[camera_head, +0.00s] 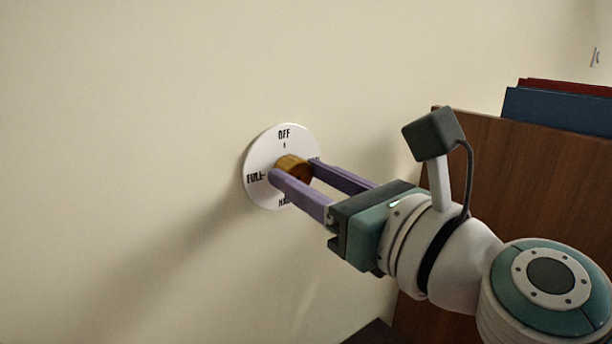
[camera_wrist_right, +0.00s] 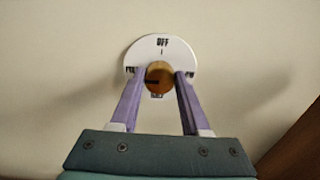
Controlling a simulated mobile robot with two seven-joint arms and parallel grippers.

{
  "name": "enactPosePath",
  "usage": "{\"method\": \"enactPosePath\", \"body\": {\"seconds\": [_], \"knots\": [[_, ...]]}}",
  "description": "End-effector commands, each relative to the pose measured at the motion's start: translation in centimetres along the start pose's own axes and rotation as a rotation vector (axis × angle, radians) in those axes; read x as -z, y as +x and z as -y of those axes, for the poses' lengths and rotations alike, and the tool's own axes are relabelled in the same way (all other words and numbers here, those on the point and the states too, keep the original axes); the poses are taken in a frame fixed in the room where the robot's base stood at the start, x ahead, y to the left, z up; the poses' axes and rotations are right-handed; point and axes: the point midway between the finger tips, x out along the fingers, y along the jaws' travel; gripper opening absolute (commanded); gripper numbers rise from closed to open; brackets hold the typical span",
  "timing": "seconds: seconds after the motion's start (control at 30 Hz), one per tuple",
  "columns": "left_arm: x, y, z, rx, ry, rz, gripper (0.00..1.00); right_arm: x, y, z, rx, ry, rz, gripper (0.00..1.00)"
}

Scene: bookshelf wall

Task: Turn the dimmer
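The dimmer is a round white dial plate (camera_head: 262,155) on the wall, with a brass-coloured knob (camera_head: 291,165) at its centre. OFF is at the top of the plate, FULL at the left; the labels at right and bottom are partly hidden. My right gripper (camera_head: 292,167) reaches the knob from the right, with its two purple fingers on either side of it. In the right wrist view the knob (camera_wrist_right: 159,77) sits between the fingertips, and a dark mark shows on its left part. I cannot tell whether both fingers touch it. My left gripper is not in view.
A brown wooden bookshelf side (camera_head: 520,170) stands at the right, close to my right arm. A blue book (camera_head: 555,110) and a red book (camera_head: 565,87) show above it. The wall (camera_head: 120,150) left of the dial is bare.

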Motion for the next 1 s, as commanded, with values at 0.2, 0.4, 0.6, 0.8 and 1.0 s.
{"method": "enactPosePath", "body": {"seconds": [0.2,0.4,0.6,0.8,1.0], "knots": [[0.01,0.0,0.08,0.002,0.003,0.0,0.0,0.01,-0.02,0.02,0.0,0.0,0.0,0.19],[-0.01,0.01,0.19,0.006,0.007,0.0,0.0,0.01,-0.02,0.02,0.0,0.0,0.0,0.0],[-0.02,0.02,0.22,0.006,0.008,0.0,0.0,0.02,-0.02,0.02,0.0,-0.005,0.0,0.0],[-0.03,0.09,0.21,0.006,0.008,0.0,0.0,0.03,-0.03,0.02,0.001,-0.055,0.0,0.0],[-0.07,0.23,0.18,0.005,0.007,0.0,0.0,0.03,-0.01,-0.07,0.0,-0.178,0.0,0.0]]}}
